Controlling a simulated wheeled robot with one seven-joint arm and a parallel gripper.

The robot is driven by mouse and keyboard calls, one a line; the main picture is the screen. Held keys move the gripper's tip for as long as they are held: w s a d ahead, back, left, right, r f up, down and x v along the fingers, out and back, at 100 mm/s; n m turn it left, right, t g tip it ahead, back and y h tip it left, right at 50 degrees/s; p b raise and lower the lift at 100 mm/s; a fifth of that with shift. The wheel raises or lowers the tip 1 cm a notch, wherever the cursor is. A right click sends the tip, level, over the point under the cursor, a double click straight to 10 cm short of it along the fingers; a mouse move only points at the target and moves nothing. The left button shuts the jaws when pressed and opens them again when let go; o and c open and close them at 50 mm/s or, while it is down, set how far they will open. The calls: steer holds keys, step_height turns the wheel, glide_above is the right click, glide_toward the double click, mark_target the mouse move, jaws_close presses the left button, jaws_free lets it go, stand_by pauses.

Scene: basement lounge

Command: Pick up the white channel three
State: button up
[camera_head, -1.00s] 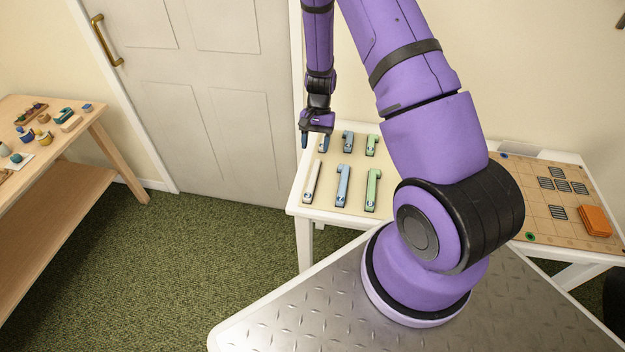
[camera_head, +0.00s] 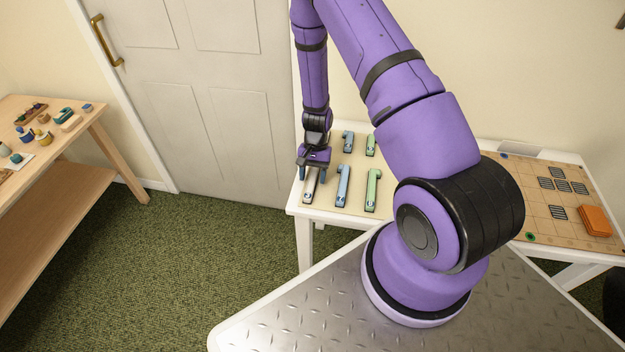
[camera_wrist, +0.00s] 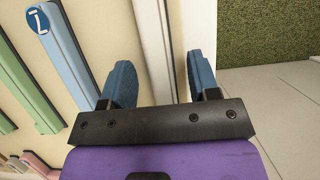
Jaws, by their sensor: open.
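The white channel (camera_head: 309,187) lies at the front left of the small table, its far part hidden by my gripper. In the wrist view the white channel (camera_wrist: 153,45) runs lengthwise between the two spread fingertips of my gripper (camera_wrist: 161,78). It looks clear of both fingers. I cannot tell how far the tips are above the board.
A blue channel (camera_head: 343,186) marked 2 in the wrist view and a green channel (camera_head: 373,190) lie to the right. Shorter pieces (camera_head: 348,141) lie behind. A grid board with an orange block (camera_head: 595,220) is at far right. The table's edge is close left.

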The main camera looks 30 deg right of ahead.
steer(key=c, duration=1)
